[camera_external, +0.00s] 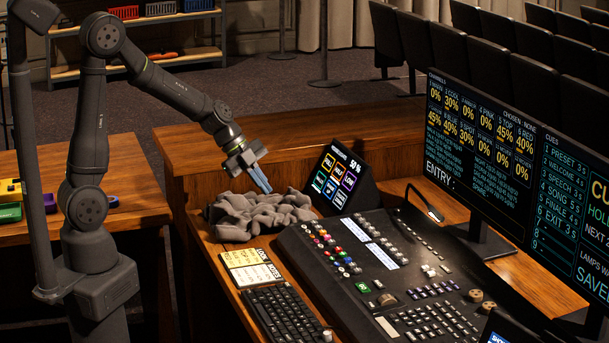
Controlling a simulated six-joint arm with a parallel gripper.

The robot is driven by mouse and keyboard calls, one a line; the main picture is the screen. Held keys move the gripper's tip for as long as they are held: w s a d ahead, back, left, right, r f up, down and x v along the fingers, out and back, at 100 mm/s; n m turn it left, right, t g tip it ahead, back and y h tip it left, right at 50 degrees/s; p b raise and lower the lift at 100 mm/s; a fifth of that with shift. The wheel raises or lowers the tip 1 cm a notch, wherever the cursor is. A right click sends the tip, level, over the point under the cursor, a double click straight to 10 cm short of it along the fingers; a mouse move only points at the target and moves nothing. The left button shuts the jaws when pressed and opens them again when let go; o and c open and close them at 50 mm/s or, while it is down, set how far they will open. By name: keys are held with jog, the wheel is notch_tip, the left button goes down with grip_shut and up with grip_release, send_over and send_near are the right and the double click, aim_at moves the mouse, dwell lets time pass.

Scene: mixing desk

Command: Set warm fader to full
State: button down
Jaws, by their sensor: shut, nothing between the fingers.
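The mixing desk (305,262) is a dark, sloped console with coloured caps, white label strips, and rows of small keys and sliders. I cannot tell which of its small controls is the warm fader. The monitor (480,170) lists channels with percentages; the first entry in the top row reads 0%, its name too small to read surely. My gripper (262,182) has blue fingers, shut and empty, pointing down. In the picture it is above the grey cloth, left of the small touchscreen and apart from the desk's controls.
A crumpled grey cloth (250,217) lies left of the desk. A tilted touchscreen (338,178) reading 50% stands behind it. A keyboard (287,316) and a label card (250,266) are in front. A thin lamp (424,203) arches near the monitor. A wooden ledge (290,140) runs behind.

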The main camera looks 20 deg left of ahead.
aim_at(314, 223)
jog(key=shift+d, duration=0.1)
jog(key=x, duration=0.9)
jog(key=shift+d+f, duration=0.15)
jog(key=shift+f, duration=0.15)
jog(key=shift+w+d+f, duration=0.1)
jog(key=shift+w+d, duration=1)
jog(key=shift+d, duration=0.05)
jog(key=shift+w+d, duration=0.3)
jog(key=shift+d, duration=0.05)
jog(key=w+d, duration=0.4)
jog(key=shift+w+d, duration=0.35)
